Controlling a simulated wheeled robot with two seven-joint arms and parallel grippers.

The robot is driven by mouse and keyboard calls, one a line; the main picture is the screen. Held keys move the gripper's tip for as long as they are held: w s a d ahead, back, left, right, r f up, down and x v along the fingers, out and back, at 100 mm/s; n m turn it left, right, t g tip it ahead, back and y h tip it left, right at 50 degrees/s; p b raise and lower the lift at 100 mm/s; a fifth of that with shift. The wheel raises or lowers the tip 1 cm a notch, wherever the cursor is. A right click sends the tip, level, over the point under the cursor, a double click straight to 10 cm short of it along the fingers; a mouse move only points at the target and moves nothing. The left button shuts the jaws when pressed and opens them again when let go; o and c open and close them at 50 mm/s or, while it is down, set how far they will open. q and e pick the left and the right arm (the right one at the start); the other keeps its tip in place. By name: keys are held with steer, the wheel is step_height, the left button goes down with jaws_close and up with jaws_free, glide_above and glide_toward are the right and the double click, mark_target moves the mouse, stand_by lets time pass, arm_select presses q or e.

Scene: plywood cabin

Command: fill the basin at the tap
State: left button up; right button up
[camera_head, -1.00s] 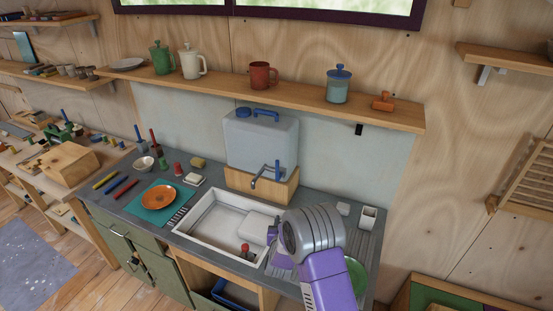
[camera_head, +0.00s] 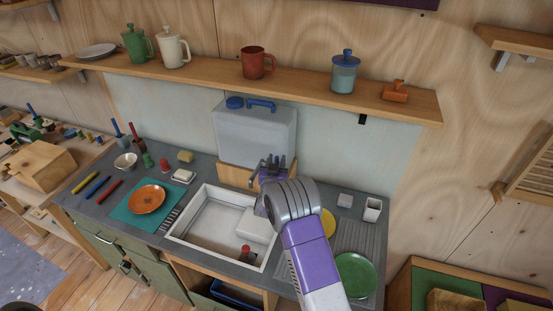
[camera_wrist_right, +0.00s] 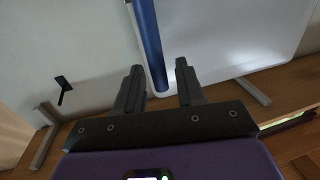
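The white basin (camera_head: 205,226) is set in the grey counter, with no water visible in it. A pale block (camera_head: 257,225) and a red-topped piece (camera_head: 246,252) are at its right side. The tap's wooden base (camera_head: 230,176) stands behind it, below a translucent water tank (camera_head: 255,136). My right gripper (camera_head: 273,163) is at the tap and hides most of it. In the right wrist view, the blue tap lever (camera_wrist_right: 150,45) shows between the open fingers (camera_wrist_right: 158,78), apparently not clamped. My left gripper is not in view.
An orange plate (camera_head: 147,199) on a teal mat and a soap dish (camera_head: 183,176) are left of the basin. A green plate (camera_head: 356,274), yellow plate (camera_head: 328,221) and white cup (camera_head: 372,210) are on the right. A shelf (camera_head: 300,84) with mugs runs above.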

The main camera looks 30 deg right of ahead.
steer(key=shift+w+d+r, duration=0.1)
steer(key=shift+w+d, duration=0.05)
steer(key=shift+d, duration=0.05)
steer(key=shift+w, duration=0.15)
steer(key=shift+w, duration=0.1)
jaws_close()
